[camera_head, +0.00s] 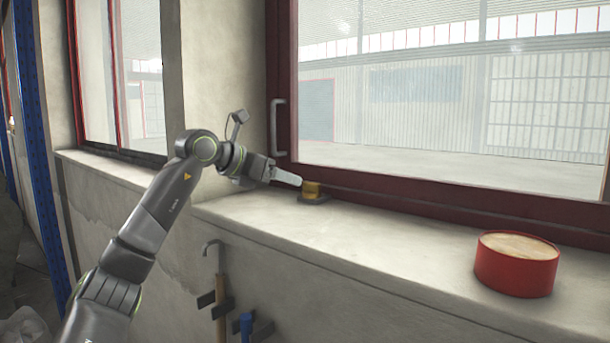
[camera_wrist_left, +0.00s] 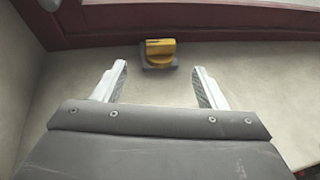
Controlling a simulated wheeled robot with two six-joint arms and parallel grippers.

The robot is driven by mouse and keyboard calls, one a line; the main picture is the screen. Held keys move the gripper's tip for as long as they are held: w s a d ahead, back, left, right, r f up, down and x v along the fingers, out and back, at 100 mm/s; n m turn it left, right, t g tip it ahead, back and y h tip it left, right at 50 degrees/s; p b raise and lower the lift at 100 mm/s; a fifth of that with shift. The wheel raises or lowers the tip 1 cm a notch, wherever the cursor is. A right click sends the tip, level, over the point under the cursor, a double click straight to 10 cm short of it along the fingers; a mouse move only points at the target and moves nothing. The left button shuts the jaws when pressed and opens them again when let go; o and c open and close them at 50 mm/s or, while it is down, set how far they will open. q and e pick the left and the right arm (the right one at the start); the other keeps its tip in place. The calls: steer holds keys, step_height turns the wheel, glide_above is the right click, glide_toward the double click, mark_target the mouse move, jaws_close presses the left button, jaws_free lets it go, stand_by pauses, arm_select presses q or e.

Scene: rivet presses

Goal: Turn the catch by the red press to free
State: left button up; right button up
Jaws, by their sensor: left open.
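The catch is a small yellow knob (camera_head: 312,189) on a dark grey base, standing on the window sill by the dark red frame. It also shows in the left wrist view (camera_wrist_left: 160,52), with its long yellow grip lying roughly crosswise in that picture. My left gripper (camera_head: 292,179) is open beside the catch, fingers pointing at it. In the left wrist view its two pale fingers (camera_wrist_left: 160,76) stand apart on either side of the knob's line, with the knob just beyond the tips, apparently untouched. No red press is visible. My right gripper is not in view.
A red round tin (camera_head: 516,264) with a pale top stands on the sill (camera_head: 400,254) at the right. The window frame (camera_head: 420,190) with a grey handle (camera_head: 278,126) rises behind the catch. Tools (camera_head: 222,300) hang on the wall below. The sill between catch and tin is clear.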

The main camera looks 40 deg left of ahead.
mark_target(310, 185)
arm_select(q)
steer(key=p+x, duration=0.3)
steer(key=x, duration=0.4)
steer(key=shift+w+d+r+p, duration=0.1)
steer(key=shift+w+p, duration=0.1)
steer(key=shift+p, duration=0.1)
steer(key=shift+w+f, duration=0.2)
steer(key=shift+w, duration=0.05)
steer(key=shift+s, duration=0.1)
steer(key=shift+c, duration=0.3)
steer(key=c, duration=0.9)
steer(key=shift+d+n+t+y+b, duration=0.3)
steer(key=shift+n+y+b, duration=0.25)
steer(key=shift+n+y, duration=0.15)
steer(key=shift+n+y+b, duration=0.3)
steer(key=shift+n+y, duration=0.2)
steer(key=shift+y, duration=0.1)
